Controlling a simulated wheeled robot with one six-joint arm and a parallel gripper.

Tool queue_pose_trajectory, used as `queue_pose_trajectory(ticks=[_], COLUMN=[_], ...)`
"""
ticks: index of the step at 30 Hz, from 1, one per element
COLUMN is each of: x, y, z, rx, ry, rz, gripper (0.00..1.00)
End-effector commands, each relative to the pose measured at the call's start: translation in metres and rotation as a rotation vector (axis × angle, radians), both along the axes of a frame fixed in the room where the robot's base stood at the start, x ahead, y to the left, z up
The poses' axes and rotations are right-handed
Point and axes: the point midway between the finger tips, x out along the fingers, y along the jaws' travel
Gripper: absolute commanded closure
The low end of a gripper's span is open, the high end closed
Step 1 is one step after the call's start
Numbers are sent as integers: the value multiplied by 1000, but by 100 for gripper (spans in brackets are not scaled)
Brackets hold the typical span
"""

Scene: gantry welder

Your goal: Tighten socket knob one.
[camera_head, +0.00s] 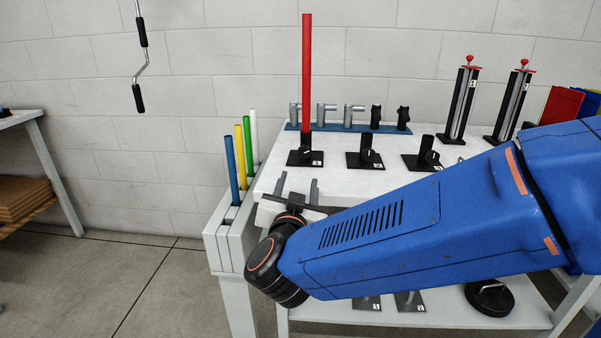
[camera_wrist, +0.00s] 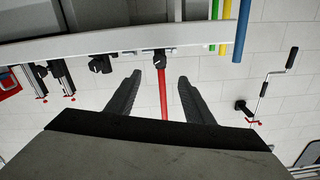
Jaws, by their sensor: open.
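A black socket (camera_head: 305,155) on a square base stands at the front left of the white table, with a tall red rod (camera_head: 306,70) upright in it. A small knob with a pale handle shows on its front; its label is too small to read surely. In the wrist view, which is upside down, this socket (camera_wrist: 159,57) and the red rod (camera_wrist: 162,90) lie between my fingers. My gripper (camera_head: 297,186) is open and empty, in front of the socket and apart from it. It also shows in the wrist view (camera_wrist: 160,80).
Two similar empty sockets, one in the middle (camera_head: 366,155) and one (camera_head: 427,158) partly near my arm, stand to the right. A blue rack (camera_head: 345,128) with several fittings is behind. Coloured rods (camera_head: 240,165) stand in a holder at the left. Two numbered black stands (camera_head: 460,102) are at the back right.

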Motion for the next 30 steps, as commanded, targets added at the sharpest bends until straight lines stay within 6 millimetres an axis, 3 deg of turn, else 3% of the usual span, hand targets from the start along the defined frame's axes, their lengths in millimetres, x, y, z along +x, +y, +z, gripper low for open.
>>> queue_pose_trajectory(ticks=[9, 17, 30], x=[3, 12, 72], y=[-2, -3, -6], z=[1, 1, 1], rx=[-373, -444, -442], ry=[13, 15, 16], rz=[0, -2, -3], gripper=[52, 52, 52])
